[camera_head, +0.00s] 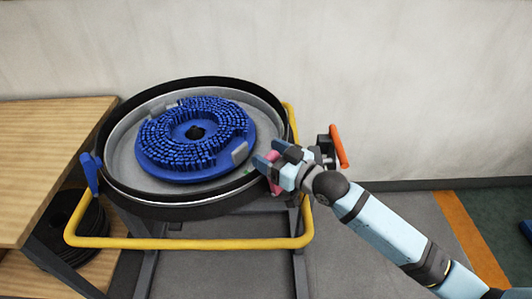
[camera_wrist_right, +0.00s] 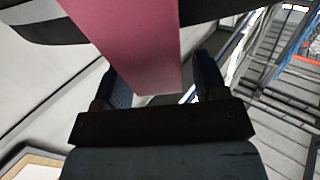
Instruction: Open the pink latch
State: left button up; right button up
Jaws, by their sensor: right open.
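The pink latch (camera_head: 276,187) is at the right side of the round tank's rim, partly hidden by my right gripper (camera_head: 268,158). Its fingers are open and point left at the rim, beside the latch. In the right wrist view the pink latch (camera_wrist_right: 135,45) is a large flat bar. It reaches down from the top to between the two open fingers of my right gripper (camera_wrist_right: 163,78), with a gap to the right finger. I cannot tell whether it touches the left one. My left gripper is not in view.
The round tank (camera_head: 112,190) holds a blue brush disc (camera_head: 190,172). A blue latch (camera_head: 90,174) sits at its left rim. A yellow rail (camera_head: 185,243) runs around the front. An orange handle (camera_head: 339,146) stands right of my gripper. A wooden shelf (camera_head: 40,150) is at the left.

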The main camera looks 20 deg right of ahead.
jog(key=shift+w+a, duration=0.35)
jog(key=shift+w, duration=0.15)
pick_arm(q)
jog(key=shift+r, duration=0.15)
